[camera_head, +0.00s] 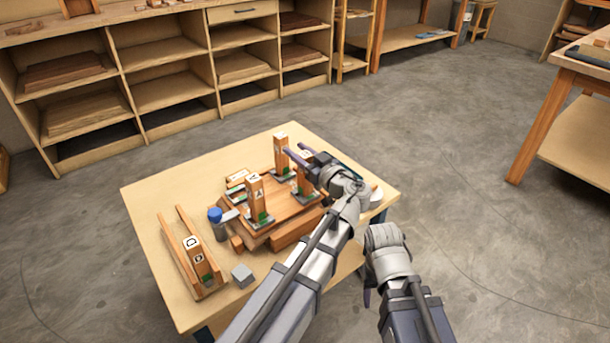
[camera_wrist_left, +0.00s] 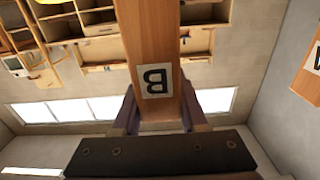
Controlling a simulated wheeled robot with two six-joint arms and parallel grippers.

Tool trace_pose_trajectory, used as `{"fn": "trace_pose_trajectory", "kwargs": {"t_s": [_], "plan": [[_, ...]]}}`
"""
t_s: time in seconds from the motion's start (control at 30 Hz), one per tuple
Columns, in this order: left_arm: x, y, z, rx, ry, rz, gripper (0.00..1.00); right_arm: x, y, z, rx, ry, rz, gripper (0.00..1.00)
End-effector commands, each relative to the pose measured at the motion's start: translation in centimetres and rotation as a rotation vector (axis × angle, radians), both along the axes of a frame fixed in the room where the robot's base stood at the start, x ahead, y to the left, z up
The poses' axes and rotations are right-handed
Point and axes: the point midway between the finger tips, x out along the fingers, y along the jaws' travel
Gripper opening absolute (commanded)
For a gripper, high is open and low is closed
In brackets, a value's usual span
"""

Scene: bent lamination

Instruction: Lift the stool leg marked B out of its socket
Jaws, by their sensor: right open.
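The stool leg marked B (camera_wrist_left: 148,50) is a square wooden post, seen upside down between the fingers of my left gripper (camera_wrist_left: 157,105) in the left wrist view. The fingers lie against both its sides. In the head view this leg (camera_head: 305,184) is partly hidden under my left gripper (camera_head: 296,154), and its lower end is at a dark socket on the wooden stool seat (camera_head: 288,212). Legs stand upright near it, one marked A (camera_head: 256,196) and one behind (camera_head: 281,155). My right gripper (camera_head: 368,296) is open and empty beside the table, mostly hidden by its arm.
On the table (camera_head: 150,190), a wooden rack (camera_head: 172,246) at front left holds a leg marked D (camera_head: 200,262). A blue-capped bottle (camera_head: 218,226) and a grey block (camera_head: 243,275) are near the stool. Shelves (camera_head: 165,90) stand behind.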

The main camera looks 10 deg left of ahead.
Motion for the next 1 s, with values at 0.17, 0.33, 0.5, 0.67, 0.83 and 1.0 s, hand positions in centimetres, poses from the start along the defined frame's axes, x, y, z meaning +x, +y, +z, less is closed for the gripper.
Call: {"fn": "trace_pose_trajectory", "kwargs": {"t_s": [0.17, 0.33, 0.5, 0.67, 0.83, 1.0], "plan": [[0.0, 0.01, 0.0, 0.0, 0.0, 0.0, 0.18, 0.0, 0.0, 0.0, 0.0, 0.0, 0.0, 0.5], [0.0, 0.01, 0.0, 0.0, 0.0, 0.0, 0.0, 0.0, 0.0, 0.0, 0.0, 0.0, 0.0, 0.5], [0.0, 0.01, 0.0, 0.0, 0.0, 0.0, 0.0, 0.0, 0.0, 0.0, 0.0, 0.0, 0.0, 0.5], [0.0, 0.01, 0.0, 0.0, 0.0, 0.0, 0.0, 0.0, 0.0, 0.0, 0.0, 0.0, 0.0, 0.5], [-0.01, 0.01, -0.01, 0.0, 0.0, 0.0, 0.0, 0.0, 0.0, 0.0, 0.0, 0.0, 0.0, 0.5], [0.0, 0.0, -0.01, 0.0, 0.0, 0.0, 0.0, 0.0, 0.0, 0.0, 0.0, 0.0, 0.0, 0.5]]}}
